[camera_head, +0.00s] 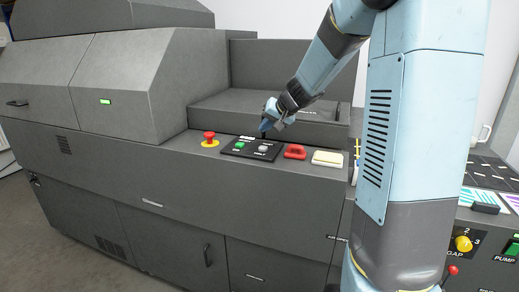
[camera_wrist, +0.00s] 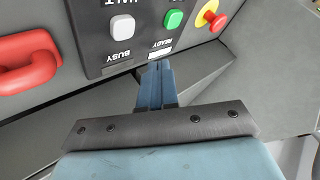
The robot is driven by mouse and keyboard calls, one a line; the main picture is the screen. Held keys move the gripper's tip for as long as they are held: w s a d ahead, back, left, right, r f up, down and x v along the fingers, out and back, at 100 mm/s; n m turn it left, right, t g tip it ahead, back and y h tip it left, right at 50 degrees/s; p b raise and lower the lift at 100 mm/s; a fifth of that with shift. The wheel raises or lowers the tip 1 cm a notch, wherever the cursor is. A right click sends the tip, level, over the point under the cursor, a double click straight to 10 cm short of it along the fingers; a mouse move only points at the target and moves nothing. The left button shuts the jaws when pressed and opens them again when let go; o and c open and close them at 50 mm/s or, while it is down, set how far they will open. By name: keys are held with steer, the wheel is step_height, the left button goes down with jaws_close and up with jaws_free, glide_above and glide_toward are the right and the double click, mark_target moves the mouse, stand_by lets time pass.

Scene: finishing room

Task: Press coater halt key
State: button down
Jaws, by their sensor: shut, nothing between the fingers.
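The coater's black key panel (camera_head: 236,153) lies on the machine's ledge, with a green key (camera_head: 240,145) at left and a pale grey key (camera_head: 263,149) at right. In the wrist view the grey key (camera_wrist: 122,27) sits by a "BUSY" label and partly cut lettering that may read "HALT". The green key (camera_wrist: 173,19) is beside it, near a "READY" label. My gripper (camera_head: 265,127) is shut and empty at the panel's back edge, apart from both keys. Its blue fingers also show in the wrist view (camera_wrist: 157,68). Whether the tips touch the panel is unclear.
A red mushroom button on a yellow base (camera_head: 208,139) stands left of the panel. A red handle (camera_head: 295,152) and a cream block (camera_head: 327,158) lie to its right. A raised grey step (camera_head: 235,110) rises behind. Another console with a yellow knob (camera_head: 463,244) is at right.

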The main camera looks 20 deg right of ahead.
mark_target(265, 148)
steer(key=shift+f, duration=2.2)
stand_by(0.5)
steer(key=shift+s+f, duration=0.1)
steer(key=shift+f, duration=0.55)
stand_by(0.8)
steer(key=shift+r, duration=0.9)
steer(key=shift+r, duration=2.5)
